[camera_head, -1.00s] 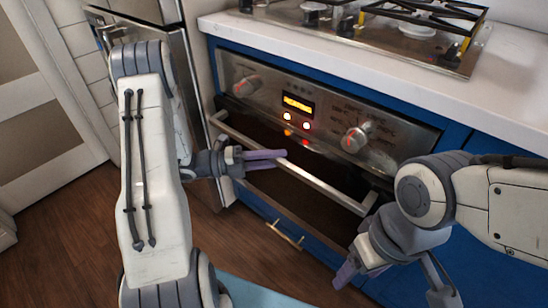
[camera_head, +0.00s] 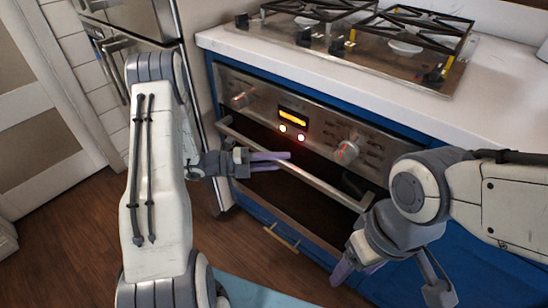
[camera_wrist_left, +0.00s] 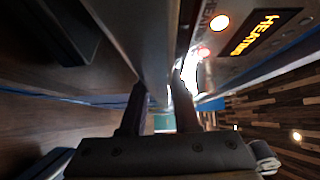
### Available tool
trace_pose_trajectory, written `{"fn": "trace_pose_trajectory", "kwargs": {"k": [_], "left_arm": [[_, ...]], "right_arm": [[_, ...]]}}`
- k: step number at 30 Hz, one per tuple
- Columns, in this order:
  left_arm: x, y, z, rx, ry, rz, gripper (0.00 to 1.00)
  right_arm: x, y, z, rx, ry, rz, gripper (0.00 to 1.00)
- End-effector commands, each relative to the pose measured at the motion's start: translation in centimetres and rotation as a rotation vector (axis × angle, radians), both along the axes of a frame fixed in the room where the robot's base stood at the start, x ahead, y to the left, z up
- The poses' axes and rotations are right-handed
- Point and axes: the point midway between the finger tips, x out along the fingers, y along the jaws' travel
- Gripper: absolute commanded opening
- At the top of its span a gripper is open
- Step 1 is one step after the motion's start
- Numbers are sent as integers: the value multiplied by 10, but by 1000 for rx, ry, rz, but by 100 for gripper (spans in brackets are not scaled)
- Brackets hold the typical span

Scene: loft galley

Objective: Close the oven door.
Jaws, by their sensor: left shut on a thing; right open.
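The oven (camera_head: 305,125) has a steel control panel with knobs and a lit display. Its door (camera_head: 285,200) is tilted slightly outward, with a dark gap between its top and the panel. A steel handle bar (camera_head: 325,186) runs across the door front. My left gripper (camera_head: 272,161) is shut on the bar near its middle. In the left wrist view the bar (camera_wrist_left: 148,45) passes between my two fingers (camera_wrist_left: 158,108), with the lit panel close by on the right. My right gripper (camera_head: 357,270) is open and empty, low in front of the oven's right side.
A gas hob (camera_head: 380,45) sits in the white worktop (camera_head: 485,95) above. A blue drawer with a brass handle (camera_head: 281,237) lies below the door. A steel appliance (camera_head: 165,60) stands at left. Wooden floor (camera_head: 70,220) is clear at left.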

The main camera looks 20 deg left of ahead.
Motion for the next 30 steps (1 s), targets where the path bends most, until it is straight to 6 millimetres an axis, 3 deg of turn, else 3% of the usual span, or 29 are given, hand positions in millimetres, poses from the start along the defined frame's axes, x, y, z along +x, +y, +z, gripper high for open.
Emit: {"fn": "trace_pose_trajectory", "kwargs": {"k": [8,9,11,23,30], "left_arm": [[5,0,2,0,-8,8,0],[5,0,2,1,-9,7,42],[5,0,2,0,-8,7,60],[1,7,2,-2,-5,7,60],[-17,46,4,0,-7,12,60]], "right_arm": [[0,0,0,0,0,0,67],[0,0,0,0,0,0,67],[0,0,0,0,0,0,67],[0,0,2,0,0,0,67],[0,0,11,0,0,0,67]]}}
